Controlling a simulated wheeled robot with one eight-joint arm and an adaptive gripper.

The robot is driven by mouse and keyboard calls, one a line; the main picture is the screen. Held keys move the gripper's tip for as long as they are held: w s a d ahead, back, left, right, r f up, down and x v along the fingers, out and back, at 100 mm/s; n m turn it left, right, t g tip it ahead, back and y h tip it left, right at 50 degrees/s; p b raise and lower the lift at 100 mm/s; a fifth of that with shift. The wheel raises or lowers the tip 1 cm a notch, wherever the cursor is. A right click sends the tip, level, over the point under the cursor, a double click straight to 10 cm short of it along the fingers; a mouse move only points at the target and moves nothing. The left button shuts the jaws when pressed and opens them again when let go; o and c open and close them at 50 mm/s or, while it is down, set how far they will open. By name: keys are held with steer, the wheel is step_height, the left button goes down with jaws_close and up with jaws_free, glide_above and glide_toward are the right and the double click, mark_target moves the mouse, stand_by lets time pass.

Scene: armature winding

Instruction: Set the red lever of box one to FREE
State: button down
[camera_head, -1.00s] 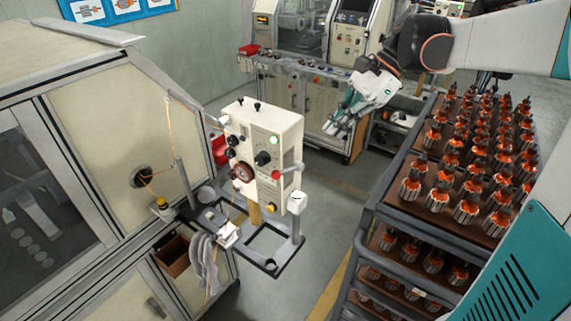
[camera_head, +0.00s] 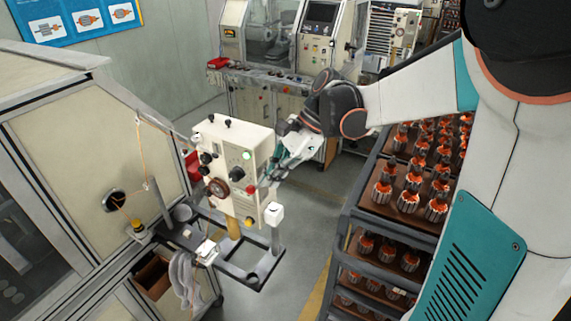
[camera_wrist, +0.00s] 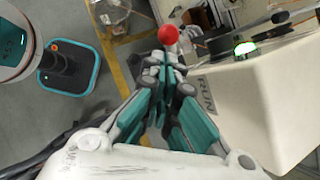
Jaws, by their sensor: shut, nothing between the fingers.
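The beige control box (camera_head: 238,160) stands on a stand at the centre of the head view, with knobs and a lit green lamp (camera_head: 247,155) on its front. A red ball knob (camera_wrist: 168,34), the lever's end, shows beyond my fingertips in the wrist view; a red knob (camera_head: 250,190) also shows at the box's front right edge. The word RUN (camera_wrist: 207,95) is on the box side beside my gripper; no FREE label is readable. My gripper (camera_head: 268,178) is shut and empty along the box's right side, its fingertips (camera_wrist: 164,62) close to the red ball. I cannot tell whether they touch.
A rack (camera_head: 345,215) with trays of orange-topped armatures stands right of the box. A large machine cabinet (camera_head: 75,150) stands to the left. More machines (camera_head: 275,90) line the back. Grey floor (camera_head: 305,215) lies between box and rack.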

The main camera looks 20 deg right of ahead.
steer(key=shift+a+f, duration=0.1)
steer(key=shift+a, duration=0.25)
steer(key=shift+a, duration=0.1)
steer(key=shift+s+a+f+h, duration=0.15)
steer(key=shift+s+h, duration=0.05)
steer(key=shift+h, duration=0.1)
steer(key=shift+f+t, duration=0.2)
steer(key=shift+t, duration=0.1)
step_height(320, 180, down, 6)
steer(key=s+a+n+t+h+b, duration=0.1)
steer(key=a+n+t+h+b, duration=0.1)
steer(key=t+h+b, duration=0.2)
steer(key=h, duration=0.2)
steer(key=shift+s+f+t+h, duration=0.15)
steer(key=shift+s+t+h, duration=0.05)
steer(key=shift+t+h, duration=0.2)
steer(key=shift+d, duration=0.1)
